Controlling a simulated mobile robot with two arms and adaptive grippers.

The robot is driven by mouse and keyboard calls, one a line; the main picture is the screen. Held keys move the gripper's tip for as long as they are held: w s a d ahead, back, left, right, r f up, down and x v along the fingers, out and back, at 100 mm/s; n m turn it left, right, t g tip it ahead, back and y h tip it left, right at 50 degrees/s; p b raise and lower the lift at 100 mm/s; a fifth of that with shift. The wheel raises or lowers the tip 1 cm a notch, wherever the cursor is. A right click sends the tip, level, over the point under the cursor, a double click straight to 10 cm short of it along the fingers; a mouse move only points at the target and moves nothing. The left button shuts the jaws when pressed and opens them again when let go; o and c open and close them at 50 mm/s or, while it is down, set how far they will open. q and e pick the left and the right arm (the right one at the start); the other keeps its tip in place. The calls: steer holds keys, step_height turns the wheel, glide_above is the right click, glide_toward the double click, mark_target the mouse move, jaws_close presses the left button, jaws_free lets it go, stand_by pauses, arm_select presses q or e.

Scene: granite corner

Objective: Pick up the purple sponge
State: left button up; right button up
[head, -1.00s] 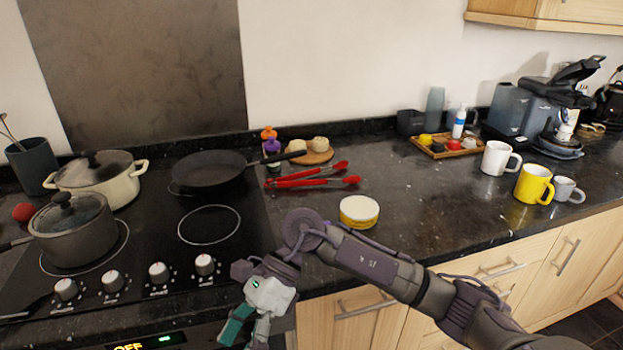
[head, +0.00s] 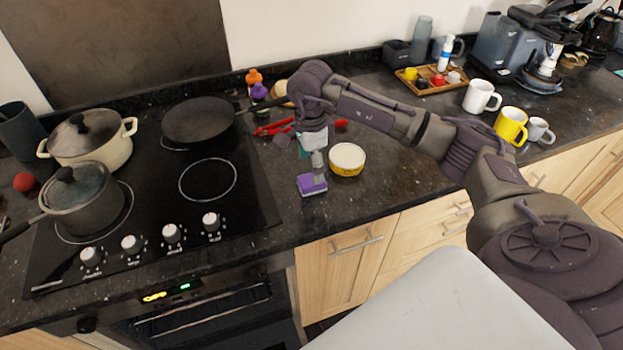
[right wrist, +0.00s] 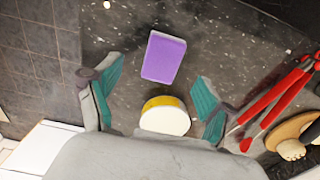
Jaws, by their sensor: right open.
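The purple sponge (head: 312,184), with a pale underside, lies on the dark countertop between the hob and the yellow tin. My right gripper (head: 314,160) is above and just behind it in the head view, pointing down. In the right wrist view the sponge (right wrist: 164,57) shows whole, beyond the open teal fingers (right wrist: 158,82) and roughly centred between them. Nothing is held. My left gripper is out of view.
A yellow tin with a white top (head: 347,159) stands close right of the sponge. Red tongs (head: 272,129) lie behind my gripper, partly hidden. The hob with a pan (head: 197,121) and pots is left. Mugs (head: 481,96) stand at right.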

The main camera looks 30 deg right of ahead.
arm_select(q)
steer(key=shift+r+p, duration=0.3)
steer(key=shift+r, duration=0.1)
arm_select(e)
steer(key=shift+f, duration=0.5)
arm_select(q)
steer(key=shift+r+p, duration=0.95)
steer(key=shift+p, duration=0.05)
arm_select(e)
steer(key=f, duration=0.4)
steer(key=shift+w+d+f, duration=0.15)
steer(key=shift+d+f, duration=0.15)
steer(key=shift+f, duration=0.05)
steer(key=c, duration=0.9)
